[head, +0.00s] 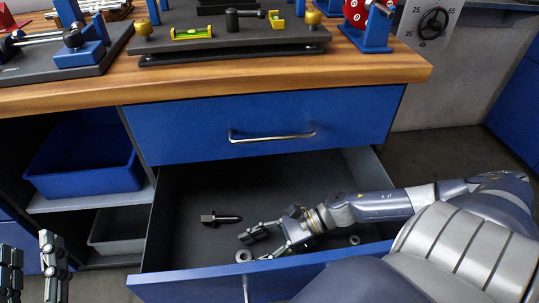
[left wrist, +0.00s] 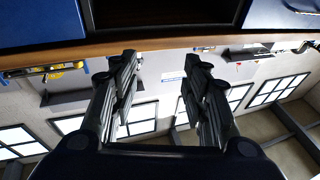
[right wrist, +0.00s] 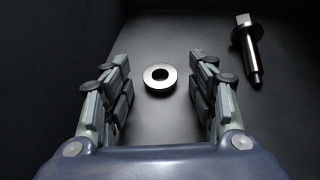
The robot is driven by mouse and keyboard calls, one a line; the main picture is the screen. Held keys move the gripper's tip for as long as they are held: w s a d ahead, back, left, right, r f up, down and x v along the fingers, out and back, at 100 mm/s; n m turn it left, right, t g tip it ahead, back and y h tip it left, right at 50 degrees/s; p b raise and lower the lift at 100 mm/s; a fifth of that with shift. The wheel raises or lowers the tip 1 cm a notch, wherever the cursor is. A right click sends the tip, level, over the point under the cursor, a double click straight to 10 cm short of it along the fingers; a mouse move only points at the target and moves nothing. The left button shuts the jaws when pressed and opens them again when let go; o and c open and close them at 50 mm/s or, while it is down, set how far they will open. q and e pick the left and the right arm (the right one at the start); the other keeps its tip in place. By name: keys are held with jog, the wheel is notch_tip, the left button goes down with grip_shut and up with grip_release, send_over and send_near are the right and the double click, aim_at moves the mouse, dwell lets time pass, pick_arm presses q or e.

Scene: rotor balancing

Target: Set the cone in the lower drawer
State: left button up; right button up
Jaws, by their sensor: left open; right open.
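The lower drawer (head: 185,283) is pulled open under the bench. A metal ring-shaped piece (head: 243,256) lies on its floor, also in the right wrist view (right wrist: 159,79); I cannot tell whether it is the cone. A second small ring (head: 355,240) lies behind the right gripper. My right gripper (head: 260,247) is open and empty inside the drawer, with the first ring between and ahead of its fingers (right wrist: 160,95). My left gripper (head: 32,265) is open and empty at the lower left, outside the drawer; its fingers show in the left wrist view (left wrist: 160,85).
A dark bolt-like shaft with a square head (head: 221,218) lies further back in the drawer, also in the right wrist view (right wrist: 248,48). The upper drawer (head: 270,118) is shut. A blue bin (head: 85,180) and a grey bin (head: 115,238) stand on shelves at left.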

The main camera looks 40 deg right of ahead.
jog(key=shift+s+d+r+p, duration=0.25)
jog(key=shift+d+r+p, duration=0.4)
jog(key=shift+r+p, duration=0.2)
pick_arm(q)
jog(key=s+a+f+g+y+p, duration=0.1)
jog(key=s+a+f+g, duration=0.1)
jog(key=f+g, duration=0.45)
jog(key=s+a+f+g+y+p, duration=0.1)
jog(key=s+f+g+y, duration=0.15)
jog(key=f, duration=0.65)
pick_arm(e)
jog(key=shift+v, duration=1.05)
jog(key=shift+p+v, duration=0.55)
jog(key=shift+v, duration=0.35)
jog(key=shift+p+v, duration=0.65)
jog(key=shift+v, duration=0.2)
pick_arm(q)
jog(key=s+a+f+g, duration=0.2)
jog(key=s+f+g, duration=0.1)
jog(key=s, duration=0.3)
jog(key=s+a+f+g+y, duration=0.1)
jog(key=s+a+f+g, duration=0.1)
jog(key=s, duration=0.5)
jog(key=shift+a+f+n+g, duration=0.4)
jog(key=shift+f+g, duration=0.5)
jog(key=shift+g, duration=0.5)
pick_arm(e)
jog(key=shift+d, duration=0.15)
